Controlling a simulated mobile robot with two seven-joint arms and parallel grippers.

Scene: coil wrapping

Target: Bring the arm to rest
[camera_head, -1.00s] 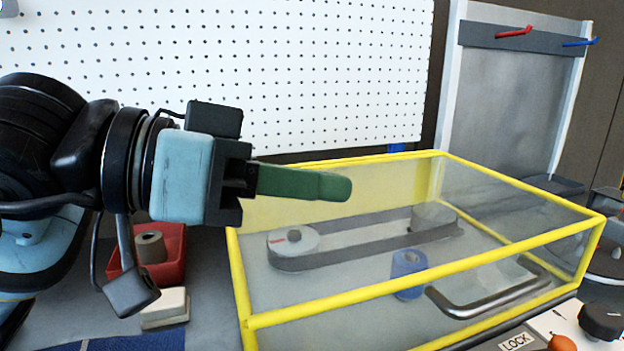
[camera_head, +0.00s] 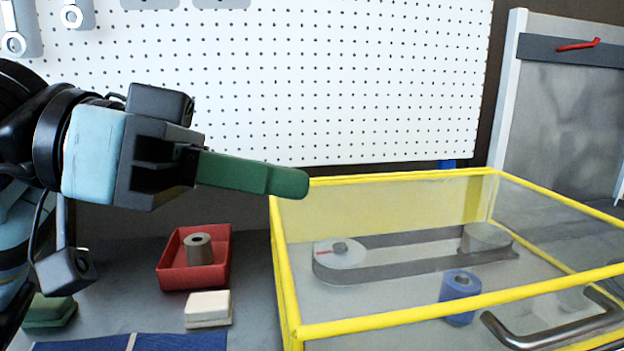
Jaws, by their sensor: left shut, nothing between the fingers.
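My left arm comes in from the left, and its gripper (camera_head: 288,182) has green fingers that lie together, shut and empty. The fingertips point right, in front of the white pegboard and close to the rear left corner of the yellow-framed clear box (camera_head: 285,262) in the picture. I cannot tell whether they touch it. My right gripper is not in view.
In the box are a grey belt (camera_head: 400,268) around two rollers and a blue spool (camera_head: 460,286). A white block (camera_head: 208,308), green block (camera_head: 48,311) and blue mat (camera_head: 180,342) lie nearby.

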